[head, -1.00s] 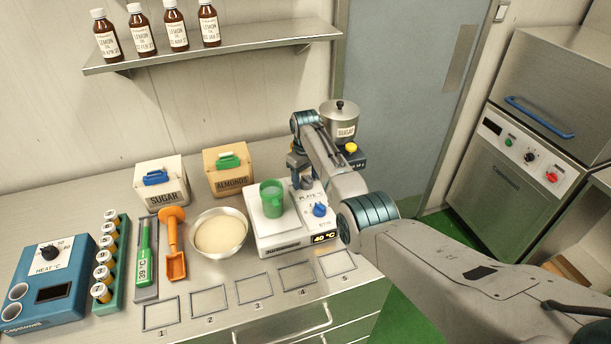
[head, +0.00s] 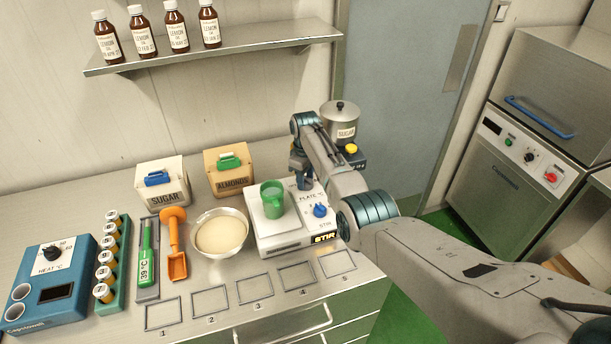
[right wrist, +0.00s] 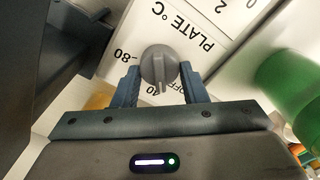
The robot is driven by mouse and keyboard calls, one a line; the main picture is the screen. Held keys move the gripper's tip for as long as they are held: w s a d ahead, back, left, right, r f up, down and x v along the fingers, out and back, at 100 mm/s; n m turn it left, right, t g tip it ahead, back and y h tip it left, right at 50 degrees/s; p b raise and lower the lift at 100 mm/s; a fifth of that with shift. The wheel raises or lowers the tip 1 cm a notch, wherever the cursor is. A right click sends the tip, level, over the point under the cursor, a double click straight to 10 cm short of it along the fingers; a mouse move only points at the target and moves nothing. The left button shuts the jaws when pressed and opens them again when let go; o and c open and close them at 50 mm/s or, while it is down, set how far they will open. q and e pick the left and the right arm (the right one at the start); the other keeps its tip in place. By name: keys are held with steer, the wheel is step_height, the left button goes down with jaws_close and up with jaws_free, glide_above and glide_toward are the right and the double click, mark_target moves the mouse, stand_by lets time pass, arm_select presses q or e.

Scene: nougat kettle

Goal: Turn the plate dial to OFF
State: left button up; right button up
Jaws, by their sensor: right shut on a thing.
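The white hot plate (head: 265,236) stands at the right of the counter with a green jug (head: 272,199) on it. In the right wrist view the grey plate dial (right wrist: 158,66) sits on the PLATE °C panel (right wrist: 205,40). My right gripper (right wrist: 159,80) is shut on this dial, one finger on each side. The dial's ridge runs roughly up and down in the picture, its lower end near the partly hidden OFF mark. In the head view my right gripper (head: 303,188) covers the plate dial. My left gripper is not in view.
The blue stir dial (head: 320,210) is close in front of my gripper. A bowl (head: 220,250) stands left of the plate. A sugar pot (head: 341,118) with a yellow knob below it stands behind my arm. Numbered outlined squares lie along the counter front.

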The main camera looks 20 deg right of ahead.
steer(key=n+p, duration=0.1)
steer(key=n, duration=0.4)
steer(key=shift+r+n, duration=0.1)
steer(key=shift+n, duration=0.2)
stand_by(0.4)
steer(key=o, duration=1)
steer(key=shift+c, duration=0.2)
step_height(320, 180, up, 9)
steer(key=b, duration=0.2)
steer(key=shift+r+b, duration=0.15)
steer(key=shift+b, duration=0.2)
steer(key=shift+r, duration=0.75)
steer(key=shift+s+f, duration=0.1)
steer(key=shift+s, duration=0.05)
